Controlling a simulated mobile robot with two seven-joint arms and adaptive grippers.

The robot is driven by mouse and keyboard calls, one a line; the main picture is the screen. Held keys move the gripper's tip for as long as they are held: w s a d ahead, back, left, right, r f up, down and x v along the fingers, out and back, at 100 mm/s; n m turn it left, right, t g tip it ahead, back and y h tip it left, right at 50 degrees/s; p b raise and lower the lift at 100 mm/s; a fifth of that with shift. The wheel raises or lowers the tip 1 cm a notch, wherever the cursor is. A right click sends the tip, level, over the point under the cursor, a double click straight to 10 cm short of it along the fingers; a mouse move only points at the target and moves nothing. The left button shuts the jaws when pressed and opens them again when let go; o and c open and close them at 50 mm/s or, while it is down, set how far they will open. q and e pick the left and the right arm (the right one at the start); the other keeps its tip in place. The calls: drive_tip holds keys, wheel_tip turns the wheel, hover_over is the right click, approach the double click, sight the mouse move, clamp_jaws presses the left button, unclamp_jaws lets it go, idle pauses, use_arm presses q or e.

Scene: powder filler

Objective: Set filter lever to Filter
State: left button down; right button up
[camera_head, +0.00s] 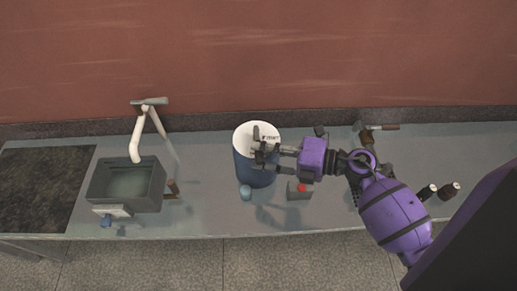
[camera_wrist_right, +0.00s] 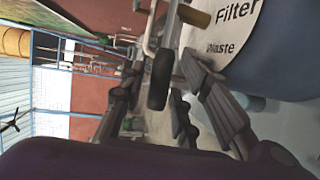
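The powder filler (camera_head: 257,169) is a blue drum with a white round top on the bench. In the right wrist view its white plate (camera_wrist_right: 229,35) reads "Filter" and "Waste". A dark rounded grip on a grey bent rod, seemingly the filter lever (camera_wrist_right: 159,82), shows between the fingers of my right gripper (camera_wrist_right: 170,98), with gaps on both sides. The fingers are apart. My left gripper is not in view.
A grey basin (camera_head: 126,187) with a white bent pipe (camera_head: 138,143) stands to the left. A small box with a red button (camera_head: 300,189) sits at the drum's front right. Two dark bottles (camera_head: 437,191) lie at the right. The bench between basin and drum is mostly clear.

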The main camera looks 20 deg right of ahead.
drive_tip(key=shift+x, duration=0.75)
clamp_jaws()
